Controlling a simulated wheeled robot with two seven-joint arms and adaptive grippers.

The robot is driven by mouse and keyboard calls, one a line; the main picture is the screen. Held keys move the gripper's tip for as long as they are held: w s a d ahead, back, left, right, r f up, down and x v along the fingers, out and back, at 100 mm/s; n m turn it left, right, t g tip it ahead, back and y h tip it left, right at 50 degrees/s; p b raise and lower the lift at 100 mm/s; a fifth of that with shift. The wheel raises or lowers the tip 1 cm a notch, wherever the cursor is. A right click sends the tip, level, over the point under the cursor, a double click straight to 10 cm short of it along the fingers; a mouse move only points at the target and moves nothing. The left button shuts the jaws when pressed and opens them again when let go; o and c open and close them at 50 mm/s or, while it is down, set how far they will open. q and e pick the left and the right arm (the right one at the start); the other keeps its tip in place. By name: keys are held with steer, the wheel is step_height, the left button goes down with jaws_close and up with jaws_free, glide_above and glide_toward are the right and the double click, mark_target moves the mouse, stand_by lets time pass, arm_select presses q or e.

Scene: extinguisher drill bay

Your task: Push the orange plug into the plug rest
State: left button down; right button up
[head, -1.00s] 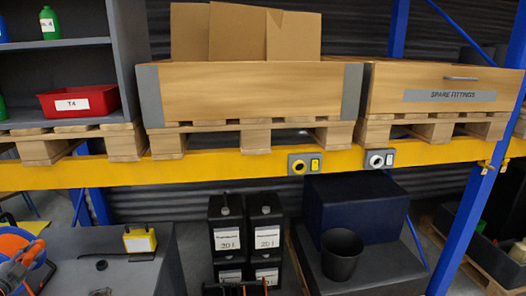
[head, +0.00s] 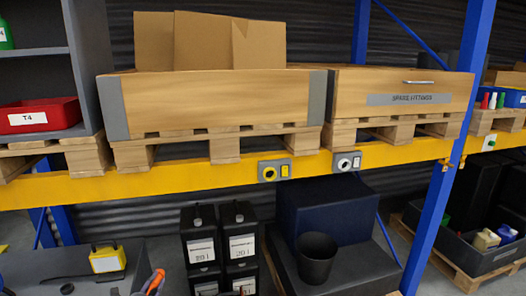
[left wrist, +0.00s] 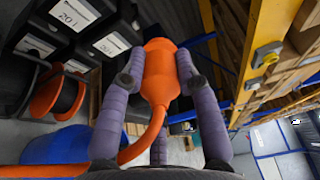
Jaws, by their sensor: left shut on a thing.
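The orange plug (left wrist: 160,78) sits between the purple-grey fingers of my left gripper (left wrist: 161,62) in the left wrist view, which are shut on it. An orange cable runs down from it to the lower left. In the head view only a bit of the orange plug (head: 155,281) shows at the bottom edge, left of centre. Two small sockets are on the yellow beam: a yellow-ringed one (head: 269,172) and a white-ringed one (head: 344,163). I cannot tell which is the plug rest. The plug is apart from both. My right gripper is not in view.
Wooden crates (head: 215,100) on pallets stand above the yellow beam (head: 120,186). Below are black canisters (head: 240,245), a dark bin (head: 316,260) and a navy box (head: 325,205). A blue upright (head: 447,140) stands right. The space before the beam looks clear.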

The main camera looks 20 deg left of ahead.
arm_select(q)
steer(key=s+d+f+h, duration=0.1)
steer(key=d+f, duration=0.1)
steer(key=d, duration=0.9)
steer(key=d+f, duration=0.2)
steer(key=d, duration=0.9)
steer(key=s+d+f, duration=0.1)
steer(key=s+d, duration=0.3)
steer(key=d, duration=0.3)
steer(key=s+d+f+m+h, duration=0.1)
steer(key=s+d+f, duration=0.1)
steer(key=s+d, duration=0.3)
steer(key=shift+d+m+h, duration=0.3)
steer(key=shift+d, duration=0.95)
steer(key=shift+f, duration=0.1)
